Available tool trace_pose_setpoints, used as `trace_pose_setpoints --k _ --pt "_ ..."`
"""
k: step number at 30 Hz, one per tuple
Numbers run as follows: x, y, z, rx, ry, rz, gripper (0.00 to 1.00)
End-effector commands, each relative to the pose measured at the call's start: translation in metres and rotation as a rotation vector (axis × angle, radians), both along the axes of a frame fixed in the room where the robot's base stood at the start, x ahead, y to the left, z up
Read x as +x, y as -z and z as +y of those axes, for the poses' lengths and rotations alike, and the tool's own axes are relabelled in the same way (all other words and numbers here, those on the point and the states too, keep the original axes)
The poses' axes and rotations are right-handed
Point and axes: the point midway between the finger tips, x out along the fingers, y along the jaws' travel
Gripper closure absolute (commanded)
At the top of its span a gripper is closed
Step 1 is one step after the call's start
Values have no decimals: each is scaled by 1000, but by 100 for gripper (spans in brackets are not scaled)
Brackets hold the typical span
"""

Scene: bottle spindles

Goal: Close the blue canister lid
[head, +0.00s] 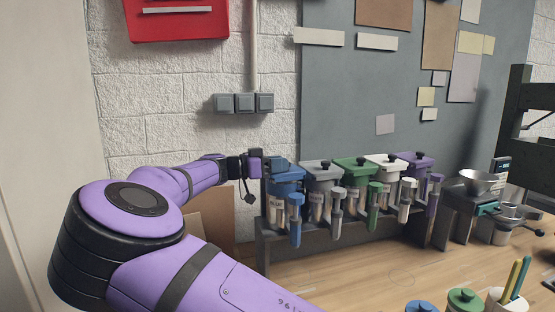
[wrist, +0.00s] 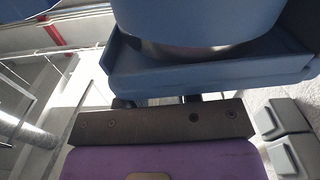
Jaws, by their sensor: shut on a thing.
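The blue canister (head: 286,188) stands at the left end of a row of canisters, with a blue spout below its front. Its blue lid (head: 279,163) shows at its top, beside my gripper (head: 264,164). My gripper reaches in from the left and is shut on the lid. In the wrist view, a large blue part (wrist: 210,70), which looks like the lid, fills the top, close against my gripper's fingers (wrist: 155,101). The fingertips are mostly hidden behind it. I cannot tell the lid's exact angle or whether it touches the canister's rim all round.
Grey (head: 322,176), green (head: 357,170), white (head: 387,167) and purple (head: 416,163) canisters stand to the right on a dark rack (head: 345,240). A metal bowl (head: 484,179) is farther right. The wall with grey switches (head: 244,103) is behind.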

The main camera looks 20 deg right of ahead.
Motion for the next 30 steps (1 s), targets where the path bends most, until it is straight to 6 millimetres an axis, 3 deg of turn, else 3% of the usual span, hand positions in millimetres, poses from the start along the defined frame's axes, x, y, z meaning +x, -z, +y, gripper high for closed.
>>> trace_pose_setpoints --k 22,23,24,26,30 --pt "-5 13 0 2 5 15 100" --pt "-5 13 0 2 5 15 67" --pt "-5 13 0 2 5 15 58" --pt "-4 13 0 3 4 15 44" --pt "-4 13 0 4 2 14 44"
